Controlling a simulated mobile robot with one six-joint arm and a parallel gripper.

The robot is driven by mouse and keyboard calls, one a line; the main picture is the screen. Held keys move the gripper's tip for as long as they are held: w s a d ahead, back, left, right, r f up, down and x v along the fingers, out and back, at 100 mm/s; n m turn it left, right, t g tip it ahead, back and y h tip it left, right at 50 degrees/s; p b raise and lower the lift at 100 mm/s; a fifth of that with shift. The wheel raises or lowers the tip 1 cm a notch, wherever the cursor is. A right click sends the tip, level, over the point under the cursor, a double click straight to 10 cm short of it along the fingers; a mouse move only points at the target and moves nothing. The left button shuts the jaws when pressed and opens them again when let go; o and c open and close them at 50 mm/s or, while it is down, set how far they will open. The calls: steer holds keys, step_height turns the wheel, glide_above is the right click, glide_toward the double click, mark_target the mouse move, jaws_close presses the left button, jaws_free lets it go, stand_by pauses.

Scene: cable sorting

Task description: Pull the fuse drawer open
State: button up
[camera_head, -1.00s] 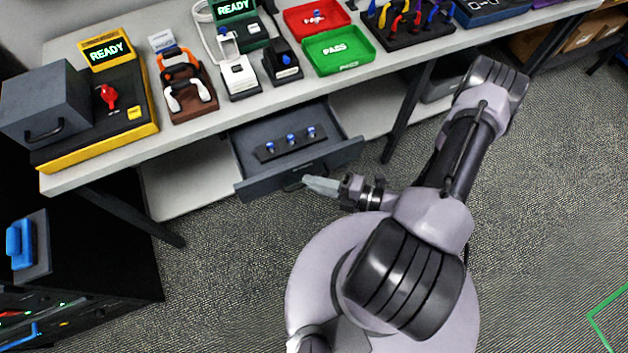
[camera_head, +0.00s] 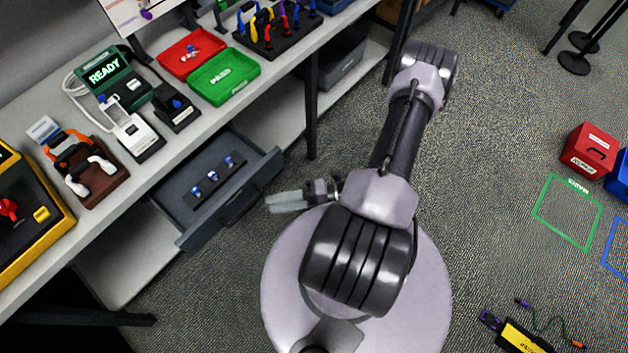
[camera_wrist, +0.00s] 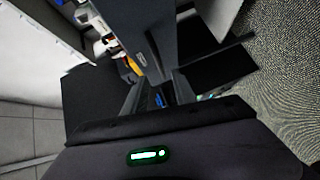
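The fuse drawer (camera_head: 258,184) is a dark grey drawer under the workbench, and it stands pulled out. Inside it lies a black strip (camera_head: 216,184) with 3 blue-topped fuses. My gripper (camera_head: 270,203) is just in front of the drawer's front panel, to its right in the head view, with a small gap of floor between. Its pale fingers point toward the drawer and hold nothing that I can see. In the wrist view, the dark fingers stand apart with a gap between them.
The workbench (camera_head: 84,226) carries a red tray (camera_head: 192,53), a green tray (camera_head: 224,77), a tester with a READY screen (camera_head: 104,69) and a brown cradle (camera_head: 103,187). A table leg (camera_head: 311,105) stands right of the drawer.

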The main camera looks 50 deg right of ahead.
steer(key=p+v, duration=0.1)
steer(key=v, duration=0.9)
steer(key=w+a+r+n+g+h, duration=0.2)
steer(key=w+r+n+g, duration=0.3)
steer(key=r+n, duration=0.6)
steer(key=w+a+r+n+g+h, duration=0.25)
steer(key=r+n+g, duration=0.35)
steer(key=r+n, duration=0.45)
steer(key=s+a+r+n+t+h, duration=0.1)
steer(key=a+r+n+t+h, duration=0.4)
steer(key=a+r+n, duration=0.8)
steer(key=r+n, duration=0.1)
steer(key=n, duration=0.7)
steer(key=shift+s+r, duration=0.2)
steer(key=shift+s, duration=0.2)
